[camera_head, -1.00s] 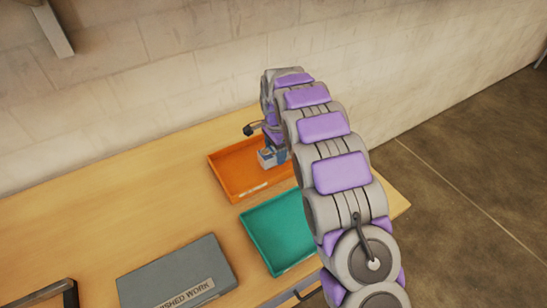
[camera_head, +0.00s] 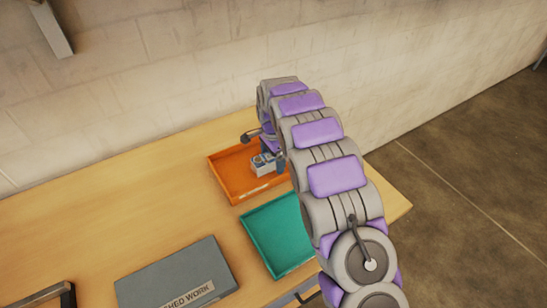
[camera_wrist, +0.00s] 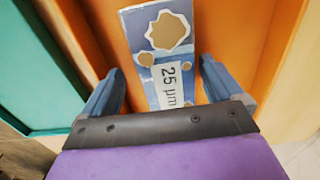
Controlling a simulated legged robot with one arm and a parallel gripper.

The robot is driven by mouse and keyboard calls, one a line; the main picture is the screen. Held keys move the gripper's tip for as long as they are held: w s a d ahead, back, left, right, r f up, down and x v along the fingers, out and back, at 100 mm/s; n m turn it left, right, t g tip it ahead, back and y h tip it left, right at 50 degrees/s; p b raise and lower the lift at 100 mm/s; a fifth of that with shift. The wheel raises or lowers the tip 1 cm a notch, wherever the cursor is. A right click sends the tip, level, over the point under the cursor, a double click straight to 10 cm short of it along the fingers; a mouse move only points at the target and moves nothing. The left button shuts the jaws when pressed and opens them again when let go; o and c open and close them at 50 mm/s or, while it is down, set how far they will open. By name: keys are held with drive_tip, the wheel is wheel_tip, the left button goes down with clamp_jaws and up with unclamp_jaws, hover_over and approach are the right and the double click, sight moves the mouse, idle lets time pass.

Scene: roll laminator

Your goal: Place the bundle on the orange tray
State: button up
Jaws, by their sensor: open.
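The bundle (camera_head: 264,165), a small pale block with a blue and white face, lies in the orange tray (camera_head: 230,179), towards its right side. In the wrist view the bundle (camera_wrist: 155,45) shows a "25 µm" label and tan patches, with the orange tray (camera_wrist: 232,28) around it. My gripper (camera_wrist: 160,70) is open, with one blue-grey finger on each side of the bundle and a visible gap at both sides. In the head view my gripper (camera_head: 272,148) is partly hidden by my arm, just behind and right of the bundle.
A teal tray (camera_head: 277,235) stands in front of the orange one, partly hidden by my arm. A grey box (camera_head: 175,277) with a "finished work" label stands front left on the wooden table (camera_head: 110,205). A wall (camera_head: 180,80) rises behind.

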drive_tip(key=shift+a+r, duration=0.3)
wheel_tip(320, 180, up, 11)
drive_tip(key=p, duration=0.3)
drive_tip(key=s+d+r+n, duration=0.2)
drive_tip(key=s+d+r, duration=0.5)
drive_tip(key=s+d, duration=0.1)
drive_tip(key=s+d+r+n, duration=0.1)
drive_tip(key=s+d+n, duration=0.15)
drive_tip(key=s, duration=0.65)
drive_tip(key=s+d+r+n+g, duration=0.15)
drive_tip(key=s+d, duration=0.25)
drive_tip(key=s, duration=0.5)
drive_tip(key=s+d+r+n, duration=0.1)
drive_tip(key=s+d+n, duration=0.15)
drive_tip(key=s, duration=0.65)
drive_tip(key=s+d+f+n, duration=0.1)
drive_tip(key=s+f+n, duration=0.1)
drive_tip(key=s, duration=1)
drive_tip(key=shift+s+d+f+n, duration=0.15)
drive_tip(key=shift+s+f+n, duration=0.2)
drive_tip(key=shift+f, duration=0.25)
drive_tip(key=shift+c, duration=0.2)
